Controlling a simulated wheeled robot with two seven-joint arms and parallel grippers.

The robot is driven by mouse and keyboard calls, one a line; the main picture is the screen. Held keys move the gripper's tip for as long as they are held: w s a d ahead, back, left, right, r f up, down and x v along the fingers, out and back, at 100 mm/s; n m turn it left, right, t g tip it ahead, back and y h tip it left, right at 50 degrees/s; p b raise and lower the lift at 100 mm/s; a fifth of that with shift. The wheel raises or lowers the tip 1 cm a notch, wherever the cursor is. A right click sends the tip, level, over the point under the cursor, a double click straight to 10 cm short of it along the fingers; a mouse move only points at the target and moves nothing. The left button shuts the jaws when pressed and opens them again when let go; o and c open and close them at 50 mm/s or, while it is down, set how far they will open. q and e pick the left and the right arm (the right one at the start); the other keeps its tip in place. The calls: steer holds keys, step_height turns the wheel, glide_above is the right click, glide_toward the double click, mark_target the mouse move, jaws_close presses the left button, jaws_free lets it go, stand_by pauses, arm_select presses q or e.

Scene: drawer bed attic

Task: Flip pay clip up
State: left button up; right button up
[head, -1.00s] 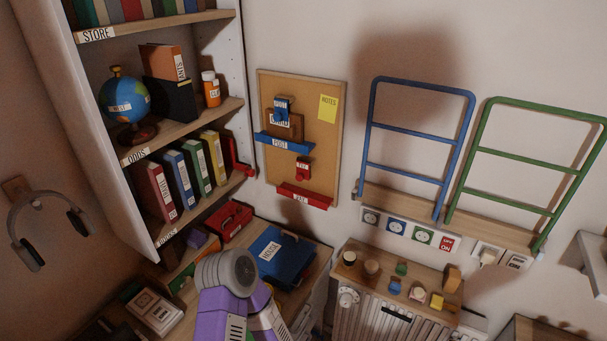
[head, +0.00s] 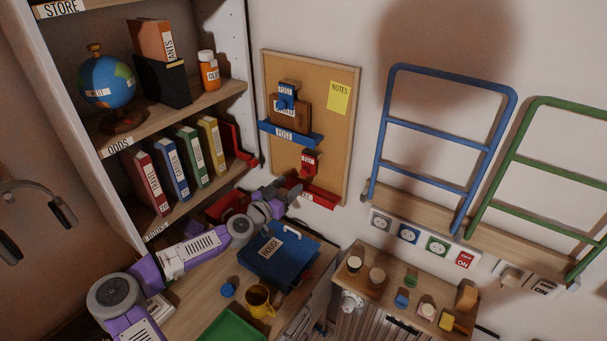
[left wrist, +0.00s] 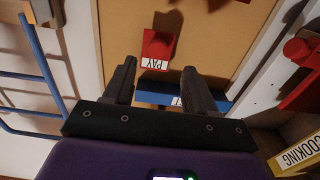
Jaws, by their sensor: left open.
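The red pay clip (head: 310,160) is on the cork board (head: 338,130), between the blue post tray (head: 290,134) and the red tray (head: 318,194). In the left wrist view the red clip (left wrist: 158,45) appears upside down with its white PAY label showing. My left gripper (head: 290,192) is near the lower part of the board, beside the red tray, which it partly hides. In the left wrist view the open jaws (left wrist: 159,70) point toward the clip, one finger to each side of it in the picture, with nothing between them. I cannot tell the remaining distance. My right gripper is out of view.
A blue clip (head: 287,92) and a yellow note (head: 339,97) are also on the board. Shelves with binders (head: 190,155) stand at left. A blue case (head: 270,262) and a yellow mug (head: 258,302) are on the desk below my arm. The blue wall frame (head: 378,140) is at right.

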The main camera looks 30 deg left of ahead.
mark_target(303, 173)
arm_select(q)
steer(key=shift+w+d+f, duration=0.1)
steer(key=shift+w+d, duration=0.1)
steer(key=shift+w, duration=1.5)
steer(key=shift+w+d, duration=0.2)
steer(key=shift+w, duration=1.5)
